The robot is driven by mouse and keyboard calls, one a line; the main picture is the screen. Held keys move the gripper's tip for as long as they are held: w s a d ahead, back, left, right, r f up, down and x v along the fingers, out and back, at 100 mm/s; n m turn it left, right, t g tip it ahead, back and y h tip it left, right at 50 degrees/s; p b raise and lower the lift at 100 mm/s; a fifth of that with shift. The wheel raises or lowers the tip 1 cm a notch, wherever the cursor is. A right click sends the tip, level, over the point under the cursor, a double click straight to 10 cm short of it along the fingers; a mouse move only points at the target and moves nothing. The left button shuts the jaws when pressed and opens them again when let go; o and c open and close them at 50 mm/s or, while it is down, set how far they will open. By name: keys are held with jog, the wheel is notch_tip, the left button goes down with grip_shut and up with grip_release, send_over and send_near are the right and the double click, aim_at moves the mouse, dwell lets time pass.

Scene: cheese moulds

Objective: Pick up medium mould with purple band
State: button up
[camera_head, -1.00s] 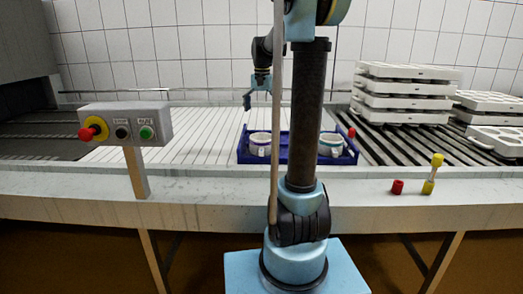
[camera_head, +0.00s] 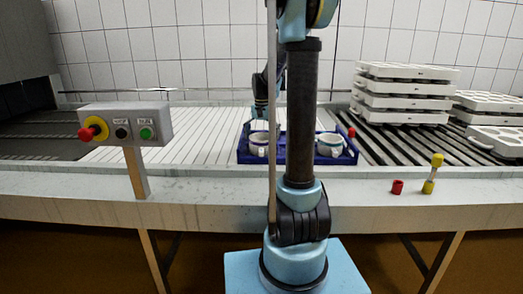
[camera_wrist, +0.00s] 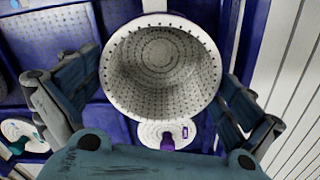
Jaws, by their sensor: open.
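A white perforated mould (camera_wrist: 160,70) lies open side up between the spread fingers of my gripper (camera_wrist: 150,88) in the wrist view. In the head view this mould (camera_head: 258,149) sits in the left part of a blue crate (camera_head: 290,160). My gripper (camera_head: 262,122) is open just above it, partly hidden by my arm. Contact cannot be told.
A second white mould (camera_head: 330,149) with a teal band stands in the crate's right part. A disc with a teal knob (camera_wrist: 22,130) lies at left in the wrist view. Stacked white mould blocks (camera_head: 405,90) stand right on rollers. A control box (camera_head: 125,123) stands front left.

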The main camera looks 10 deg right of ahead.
aim_at(262, 146)
jog(key=shift+f, duration=2.15)
jog(key=c, duration=0.8)
